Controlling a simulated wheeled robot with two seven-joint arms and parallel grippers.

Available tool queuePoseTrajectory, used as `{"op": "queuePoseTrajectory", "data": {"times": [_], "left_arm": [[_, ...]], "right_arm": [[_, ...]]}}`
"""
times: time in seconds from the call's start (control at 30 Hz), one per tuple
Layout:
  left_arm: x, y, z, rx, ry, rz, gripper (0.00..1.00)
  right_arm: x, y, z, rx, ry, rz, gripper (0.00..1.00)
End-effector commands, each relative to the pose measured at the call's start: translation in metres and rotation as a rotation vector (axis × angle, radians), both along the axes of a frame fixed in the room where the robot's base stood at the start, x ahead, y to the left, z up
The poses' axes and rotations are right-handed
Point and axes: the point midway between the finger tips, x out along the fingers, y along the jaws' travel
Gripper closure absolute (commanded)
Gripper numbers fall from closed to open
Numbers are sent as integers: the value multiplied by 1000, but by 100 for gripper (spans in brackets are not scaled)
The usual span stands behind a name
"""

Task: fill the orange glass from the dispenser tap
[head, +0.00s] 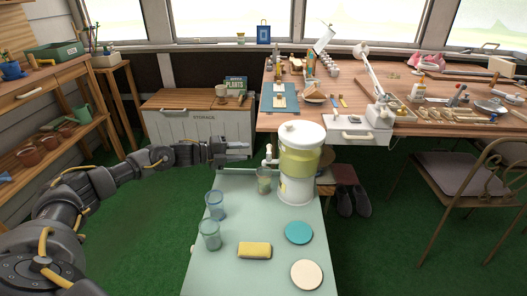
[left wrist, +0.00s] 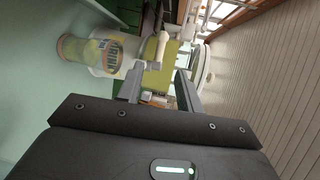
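The dispenser (head: 302,165) stands on the pale green table, white with a band of yellow-green liquid. Its white tap (head: 268,156) sticks out on the left side; it also shows in the left wrist view (left wrist: 156,48). A clear glass (head: 264,181) stands upright below the tap. In the left wrist view this glass (left wrist: 88,52) has an orange-tinted rim; whether the yellow-green inside is liquid or see-through is unclear. My left gripper (head: 246,149) is left of the tap, at about its height, fingers apart and empty. In the left wrist view its fingertips (left wrist: 158,78) point toward the tap. My right gripper is not in view.
A bluish glass (head: 215,205) and a greenish glass (head: 209,236) stand at the table's left edge. A yellow sponge-like block (head: 254,250), a teal disc (head: 299,232) and a cream disc (head: 307,274) lie nearer. A cluttered wooden desk (head: 410,128) stands behind the dispenser.

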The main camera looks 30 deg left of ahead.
Motion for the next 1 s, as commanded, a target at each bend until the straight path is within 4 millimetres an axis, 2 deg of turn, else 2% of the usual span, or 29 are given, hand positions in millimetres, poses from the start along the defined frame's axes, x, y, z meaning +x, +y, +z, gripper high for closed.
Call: {"op": "queuePoseTrajectory", "data": {"times": [0.2, 0.4, 0.6, 0.87, 1.0], "left_arm": [[33, -30, -7, -4, -2, -2, 64], [54, -48, -13, -2, 0, -3, 64], [62, -55, -15, 0, 1, -3, 64], [63, -56, -15, 0, 1, -3, 64], [63, -56, -15, -1, 1, -3, 82]], "right_arm": [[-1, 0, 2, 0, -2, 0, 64], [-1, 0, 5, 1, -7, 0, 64], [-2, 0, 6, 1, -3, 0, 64], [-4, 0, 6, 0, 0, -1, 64], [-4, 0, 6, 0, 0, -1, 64]]}}
